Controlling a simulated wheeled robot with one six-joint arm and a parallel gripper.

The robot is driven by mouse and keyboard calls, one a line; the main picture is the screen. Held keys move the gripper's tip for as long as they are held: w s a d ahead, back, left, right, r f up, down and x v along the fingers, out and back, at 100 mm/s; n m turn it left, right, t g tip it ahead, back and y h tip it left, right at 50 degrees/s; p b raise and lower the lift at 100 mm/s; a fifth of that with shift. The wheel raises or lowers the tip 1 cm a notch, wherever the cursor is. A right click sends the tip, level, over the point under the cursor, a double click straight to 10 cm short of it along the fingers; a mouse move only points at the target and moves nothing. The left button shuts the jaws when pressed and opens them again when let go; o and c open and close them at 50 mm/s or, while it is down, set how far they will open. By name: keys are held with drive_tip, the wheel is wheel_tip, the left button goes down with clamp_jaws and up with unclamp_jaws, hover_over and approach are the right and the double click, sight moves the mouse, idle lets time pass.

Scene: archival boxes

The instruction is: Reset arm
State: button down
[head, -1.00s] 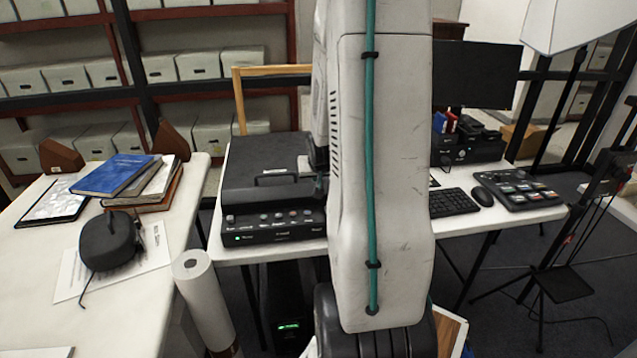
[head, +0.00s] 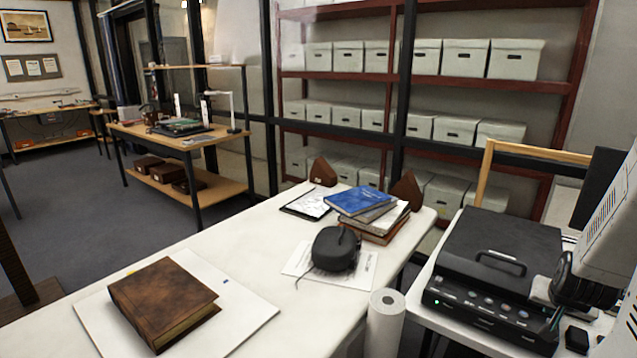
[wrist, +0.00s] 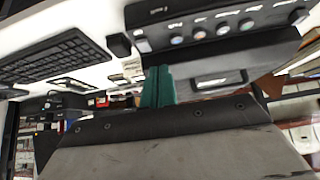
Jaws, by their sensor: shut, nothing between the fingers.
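My arm shows at the right edge of the head view, beside the black scanner-like machine (head: 490,250) on a white table. In the wrist view my gripper (wrist: 158,85) has its two teal fingers pressed together, with nothing between them. The same machine's button panel (wrist: 215,28) lies beyond the fingertips in the wrist view, and a black keyboard (wrist: 62,55) is at the left. I cannot tell the exact gap between the fingers and the machine. The fingertips are not clearly visible in the head view.
A white table (head: 255,270) holds a brown book (head: 162,298), stacked books with a blue one (head: 360,201) on top, and a black rounded object (head: 335,249). A white paper roll (head: 385,322) stands at its edge. Shelves of archival boxes (head: 465,58) stand behind. Open floor is at left.

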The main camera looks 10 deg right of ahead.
drive_tip(key=s+a+r+n+g+y, duration=0.1)
drive_tip(key=s+a+r+n+y, duration=0.1)
drive_tip(key=a+r, duration=0.4)
drive_tip(key=s+a+r+n+g+y, duration=0.1)
drive_tip(key=s+a+r+n, duration=0.3)
drive_tip(key=a, duration=1.3)
drive_tip(key=s+a+r+n+g+y, duration=0.1)
drive_tip(key=s+a+r+n, duration=0.3)
drive_tip(key=a+r, duration=0.4)
drive_tip(key=a+y, duration=0.1)
drive_tip(key=a, duration=0.3)
drive_tip(key=shift+y, duration=0.4)
drive_tip(key=shift+r, duration=0.1)
